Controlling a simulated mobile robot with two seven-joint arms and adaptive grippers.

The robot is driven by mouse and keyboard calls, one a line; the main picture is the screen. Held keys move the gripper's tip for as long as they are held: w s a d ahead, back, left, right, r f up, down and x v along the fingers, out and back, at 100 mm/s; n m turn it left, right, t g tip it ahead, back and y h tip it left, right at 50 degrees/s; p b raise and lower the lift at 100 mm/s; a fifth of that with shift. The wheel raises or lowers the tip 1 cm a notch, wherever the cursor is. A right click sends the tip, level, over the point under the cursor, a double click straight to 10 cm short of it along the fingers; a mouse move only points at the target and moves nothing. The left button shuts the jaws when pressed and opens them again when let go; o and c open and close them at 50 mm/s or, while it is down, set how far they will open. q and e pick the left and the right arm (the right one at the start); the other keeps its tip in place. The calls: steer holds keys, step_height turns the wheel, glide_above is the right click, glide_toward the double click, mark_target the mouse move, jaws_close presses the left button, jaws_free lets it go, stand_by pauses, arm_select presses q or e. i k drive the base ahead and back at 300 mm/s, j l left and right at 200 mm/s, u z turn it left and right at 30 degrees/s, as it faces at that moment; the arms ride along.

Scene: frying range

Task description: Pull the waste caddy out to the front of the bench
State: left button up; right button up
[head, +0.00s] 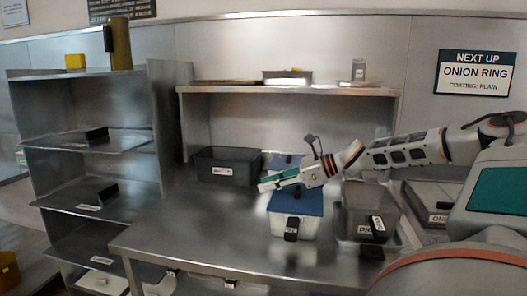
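A dark open bin (236,158) with a small white label stands toward the back of the steel bench, left of centre. It looks like the waste caddy, but its label is too small to read. My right gripper (262,184) comes in from the right, over a white tub with a blue lid (296,202). Its tip is close to the bin's right front corner; I cannot tell whether they touch. The gripper is seen side-on, so its finger gap does not show clearly. My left gripper is not in view.
Another blue-lidded container (283,161) stands behind my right gripper. A shelf (290,89) overhangs the bench back. The bench (190,235) is clear in front of the dark bin.

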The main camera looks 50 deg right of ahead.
mark_target(236, 166)
steer(key=i+l, duration=0.2)
steer(key=l, duration=0.15)
steer(key=i+l, duration=0.2)
steer(key=l, duration=0.15)
steer(key=i+l, duration=0.25)
steer(key=l, duration=0.1)
